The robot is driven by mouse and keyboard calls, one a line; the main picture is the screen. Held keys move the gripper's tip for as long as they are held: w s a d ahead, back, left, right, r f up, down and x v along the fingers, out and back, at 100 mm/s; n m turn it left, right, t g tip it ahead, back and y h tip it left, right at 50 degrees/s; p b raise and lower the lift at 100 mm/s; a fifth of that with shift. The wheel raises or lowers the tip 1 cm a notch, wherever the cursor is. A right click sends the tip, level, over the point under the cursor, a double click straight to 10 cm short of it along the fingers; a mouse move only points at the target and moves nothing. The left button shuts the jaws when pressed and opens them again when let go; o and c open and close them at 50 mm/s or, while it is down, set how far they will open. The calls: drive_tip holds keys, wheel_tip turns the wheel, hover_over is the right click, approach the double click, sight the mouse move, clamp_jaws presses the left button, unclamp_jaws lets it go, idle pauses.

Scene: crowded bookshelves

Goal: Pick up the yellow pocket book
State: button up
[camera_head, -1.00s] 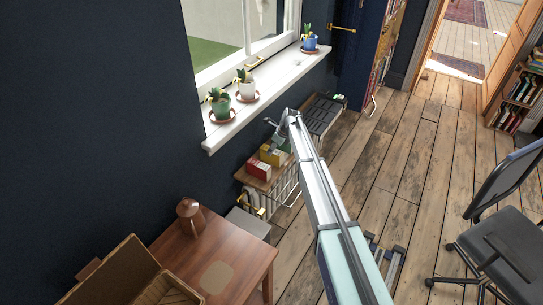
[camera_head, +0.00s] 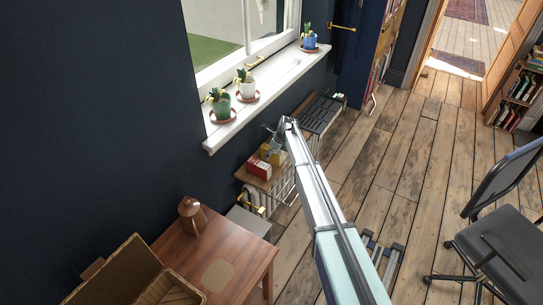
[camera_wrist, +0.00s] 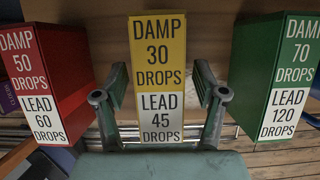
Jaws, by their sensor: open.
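The yellow pocket book (camera_wrist: 158,50) stands in the middle of the wrist view, its face marked "DAMP 30 DROPS" above a white "LEAD 45 DROPS" label. My gripper (camera_wrist: 160,97) is open, with one finger on each side of the yellow book's lower part. Narrow gaps show beside it; I cannot tell how deep the fingers reach. In the head view the yellow book (camera_head: 267,151) is small on a wooden shelf top, under my gripper (camera_head: 275,134).
A red book (camera_wrist: 45,85) stands to the left and a green book (camera_wrist: 275,80) to the right, both apart from the yellow one. The windowsill (camera_head: 275,80) with potted plants is beside my arm.

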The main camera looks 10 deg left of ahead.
drive_tip(key=shift+f, duration=0.1)
idle(0.3)
clamp_jaws()
